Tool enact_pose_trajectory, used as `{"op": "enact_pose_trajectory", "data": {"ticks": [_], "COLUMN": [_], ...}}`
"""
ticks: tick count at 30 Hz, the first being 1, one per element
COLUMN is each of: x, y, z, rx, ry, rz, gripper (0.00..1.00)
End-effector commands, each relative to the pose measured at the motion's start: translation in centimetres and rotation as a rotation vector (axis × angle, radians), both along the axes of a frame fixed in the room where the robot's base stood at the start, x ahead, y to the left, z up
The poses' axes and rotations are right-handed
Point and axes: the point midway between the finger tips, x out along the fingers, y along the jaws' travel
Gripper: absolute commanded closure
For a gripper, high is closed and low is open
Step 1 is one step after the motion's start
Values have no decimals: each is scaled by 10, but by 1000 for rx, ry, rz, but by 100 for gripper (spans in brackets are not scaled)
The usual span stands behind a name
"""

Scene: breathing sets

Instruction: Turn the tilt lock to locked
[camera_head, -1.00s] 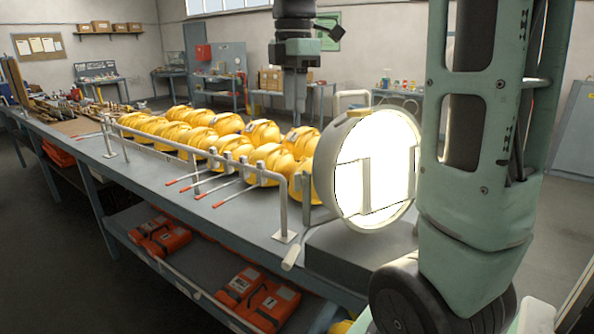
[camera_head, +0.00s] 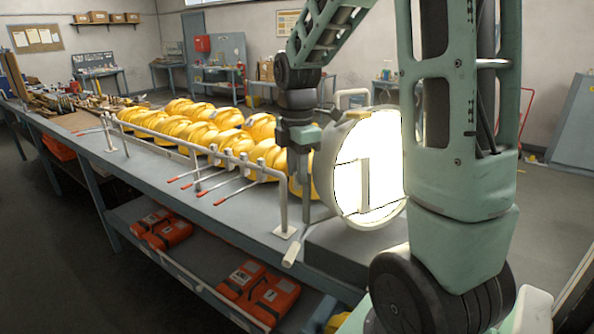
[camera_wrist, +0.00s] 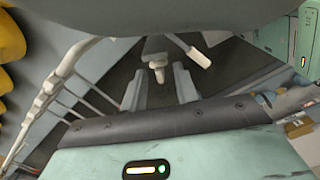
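The big round lamp (camera_head: 367,170), its face glowing white, stands at the bench's right end. A lever with a pale cylindrical grip (camera_head: 290,254) sticks out at the bench's front edge, left of the lamp's base; a pale grip also shows in the wrist view (camera_wrist: 200,58). No label shows which part is the tilt lock. My gripper (camera_head: 304,205) points down just left of the lamp. In the wrist view its two fingers (camera_wrist: 159,90) are apart, with a small grey knob (camera_wrist: 157,66) in line with the gap. I cannot tell whether they touch it.
A grey pipe rail (camera_head: 281,190) with several red-tipped levers (camera_head: 232,192) runs along the bench (camera_head: 200,210), close to my gripper's left. Yellow helmet-like domes (camera_head: 229,117) fill the space behind it. Orange cases (camera_head: 260,293) lie on the shelf below.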

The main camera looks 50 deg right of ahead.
Motion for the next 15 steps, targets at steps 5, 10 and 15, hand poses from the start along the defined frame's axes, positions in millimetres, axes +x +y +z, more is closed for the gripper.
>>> {"op": "enact_pose_trajectory", "data": {"ticks": [5, 10, 15], "x": [0, 0, 0], "y": [0, 0, 0], "z": [-13, -15, -15], "rx": [1, 0, 0], "ry": [2, -1, 0], "rz": [0, 0, 0], "gripper": [70, 70, 81]}}
